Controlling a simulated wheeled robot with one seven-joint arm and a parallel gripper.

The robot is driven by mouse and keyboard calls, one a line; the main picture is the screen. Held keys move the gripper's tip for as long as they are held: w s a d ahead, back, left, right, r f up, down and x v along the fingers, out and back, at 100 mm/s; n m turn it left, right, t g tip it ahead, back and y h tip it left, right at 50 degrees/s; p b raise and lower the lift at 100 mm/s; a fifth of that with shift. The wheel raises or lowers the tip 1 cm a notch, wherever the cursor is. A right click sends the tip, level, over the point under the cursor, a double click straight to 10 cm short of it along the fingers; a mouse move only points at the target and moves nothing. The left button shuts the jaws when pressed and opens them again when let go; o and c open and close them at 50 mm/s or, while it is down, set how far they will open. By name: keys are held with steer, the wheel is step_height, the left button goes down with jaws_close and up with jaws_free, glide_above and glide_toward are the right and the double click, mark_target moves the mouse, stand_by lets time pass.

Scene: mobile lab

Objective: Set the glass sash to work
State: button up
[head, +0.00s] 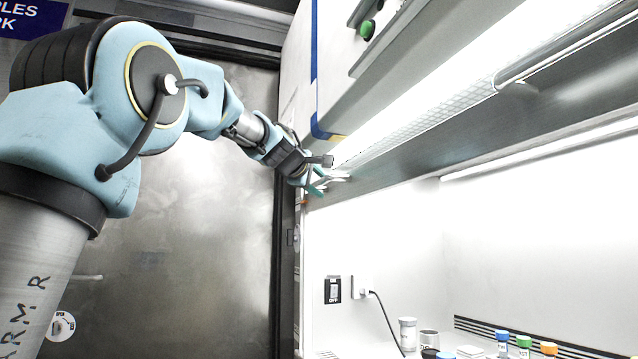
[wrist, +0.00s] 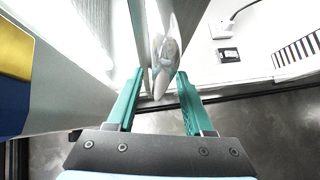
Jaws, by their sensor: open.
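The glass sash (head: 420,120) appears raised, as a long pale, see-through band under the cabinet's front panel; its exact edges are hard to tell in the glare. A pale, glossy grip-like piece (head: 337,175) sits at its left end. My gripper (head: 318,184) is there, with its teal fingers at that piece. In the wrist view, the open fingers of my gripper (wrist: 160,76) stand on either side of the pale piece (wrist: 165,62). I cannot tell whether either finger touches it.
Below is the bright cabinet interior with a switch (head: 333,290), a plug with a black cord (head: 365,291), a white jar (head: 408,333) and several coloured-cap bottles (head: 523,345). The cabinet's left front post is close to my gripper. A metal door (head: 180,240) stands left.

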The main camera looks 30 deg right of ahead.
steer(key=shift+c, duration=0.2)
jaws_close()
steer(key=shift+f, duration=0.1)
stand_by(1.2)
